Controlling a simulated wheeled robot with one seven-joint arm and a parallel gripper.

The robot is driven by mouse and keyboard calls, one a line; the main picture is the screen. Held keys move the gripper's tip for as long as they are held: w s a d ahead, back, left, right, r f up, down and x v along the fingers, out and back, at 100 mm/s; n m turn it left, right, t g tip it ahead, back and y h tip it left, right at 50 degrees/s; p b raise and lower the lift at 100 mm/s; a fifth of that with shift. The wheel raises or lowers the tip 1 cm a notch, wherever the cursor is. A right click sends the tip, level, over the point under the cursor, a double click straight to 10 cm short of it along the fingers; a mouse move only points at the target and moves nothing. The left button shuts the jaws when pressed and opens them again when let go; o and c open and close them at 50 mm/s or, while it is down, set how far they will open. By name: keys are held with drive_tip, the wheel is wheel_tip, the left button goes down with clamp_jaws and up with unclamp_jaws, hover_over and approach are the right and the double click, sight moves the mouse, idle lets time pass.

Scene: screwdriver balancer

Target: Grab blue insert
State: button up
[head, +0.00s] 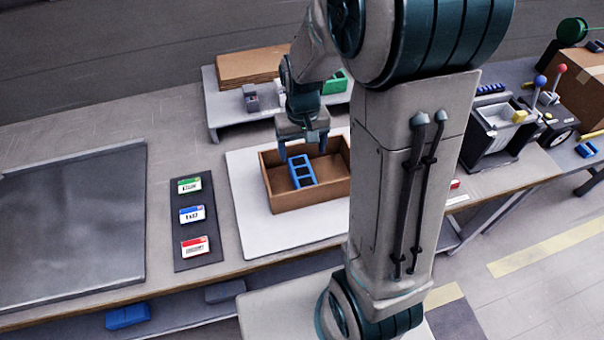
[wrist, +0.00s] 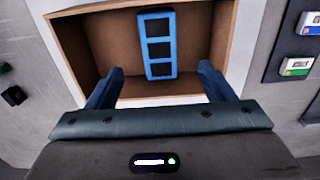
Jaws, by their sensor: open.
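The blue insert (head: 301,171) is a ladder-like frame with three square openings, lying in an open cardboard box (head: 310,203). In the wrist view the insert (wrist: 157,45) stands upright in the picture, near the middle of the box floor. My gripper (head: 303,150) is over the far part of the box. In the wrist view its two fingers (wrist: 160,80) are spread wide, one to each side of the insert's near end, with clear gaps. I cannot tell the exact height of the fingers above the insert.
The box stands on a white mat (head: 248,198) on the workbench. A dark strip with green, blue and red cards (head: 192,214) lies to the left. A shelf behind holds flat cardboard (head: 250,66) and a green bin (head: 336,83). The box walls (wrist: 225,50) surround the insert.

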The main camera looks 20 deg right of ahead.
sight(302, 171)
drive_tip(key=f, duration=1)
drive_tip(key=shift+w+f, duration=0.3)
drive_tip(key=shift+f, duration=0.05)
drive_tip(key=c, duration=1)
